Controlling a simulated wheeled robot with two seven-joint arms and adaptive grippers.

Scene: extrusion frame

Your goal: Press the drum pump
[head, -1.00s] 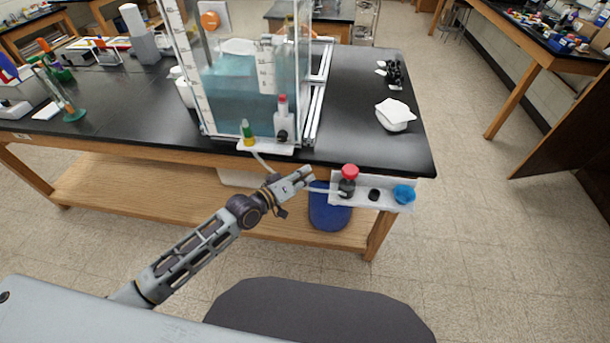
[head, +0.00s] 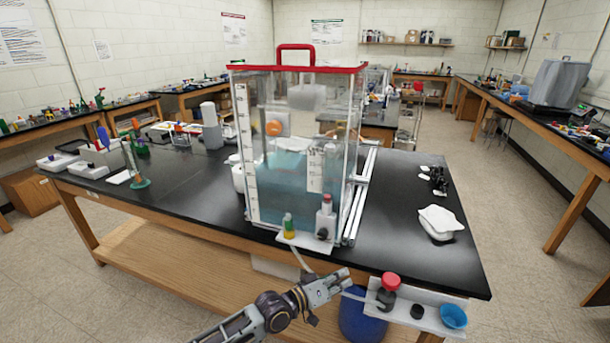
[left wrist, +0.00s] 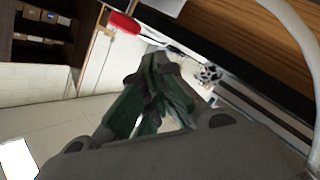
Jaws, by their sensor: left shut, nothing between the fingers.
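A red-topped knob on a dark body (head: 388,288) stands on a white shelf (head: 438,299) at the table's front edge. I take it to be the drum pump, with a blue drum (head: 362,325) partly hidden under the shelf. My left gripper (head: 346,280) is shut and empty, just left of the knob and apart from it. In the left wrist view, the dark green fingers (left wrist: 150,98) are together, and a red piece (left wrist: 124,23) shows beyond them, probably the knob top. My right gripper is not in view.
A clear tank (head: 300,150) with blue liquid and a red lid stands on the black table (head: 400,215). A small white ledge at its front carries a green-yellow piece (head: 289,226) and a red-capped one (head: 326,212). A blue cup (head: 453,316) sits on the shelf's right end.

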